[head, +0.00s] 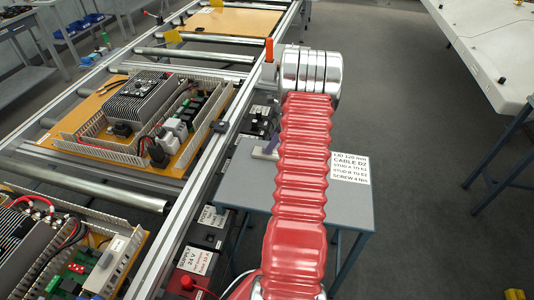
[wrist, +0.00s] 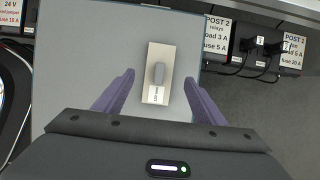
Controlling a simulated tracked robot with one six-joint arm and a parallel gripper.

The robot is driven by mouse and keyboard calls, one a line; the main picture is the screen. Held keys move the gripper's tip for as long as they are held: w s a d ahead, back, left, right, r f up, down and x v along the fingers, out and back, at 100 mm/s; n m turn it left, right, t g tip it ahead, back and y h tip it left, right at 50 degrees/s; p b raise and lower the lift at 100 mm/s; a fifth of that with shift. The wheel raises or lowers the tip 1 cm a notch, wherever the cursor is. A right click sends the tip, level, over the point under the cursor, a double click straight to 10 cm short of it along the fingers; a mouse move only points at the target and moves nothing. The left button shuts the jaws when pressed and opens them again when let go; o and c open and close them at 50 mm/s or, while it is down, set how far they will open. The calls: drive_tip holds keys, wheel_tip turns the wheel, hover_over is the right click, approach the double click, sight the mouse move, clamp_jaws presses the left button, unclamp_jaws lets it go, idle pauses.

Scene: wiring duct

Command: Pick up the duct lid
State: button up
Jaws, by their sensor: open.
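The duct lid (wrist: 153,55) is a flat beige plate with a raised grey grip (wrist: 159,74) and a printed label at its near end. It lies on the grey side table (wrist: 75,50). My gripper (wrist: 159,78) is open, with one purple finger on each side of the lid and a gap to both edges. Nothing is held. In the head view my red arm reaches over the table (head: 240,185) and hides most of the lid.
A printed card (head: 349,168) lies on the table's right side. A conveyor with panels, such as the orange one (head: 175,145), runs along the left. Labelled supply boxes (wrist: 285,52) stand beyond the table in the wrist view.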

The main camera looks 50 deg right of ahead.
drive_tip(key=shift+f, duration=0.1)
drive_tip(key=shift+x, duration=2.55)
drive_tip(key=shift+c, duration=0.3)
drive_tip(key=c, duration=1)
wheel_tip(320, 180, up, 10)
drive_tip(key=shift+r, duration=0.1)
drive_tip(key=shift+a, duration=0.1)
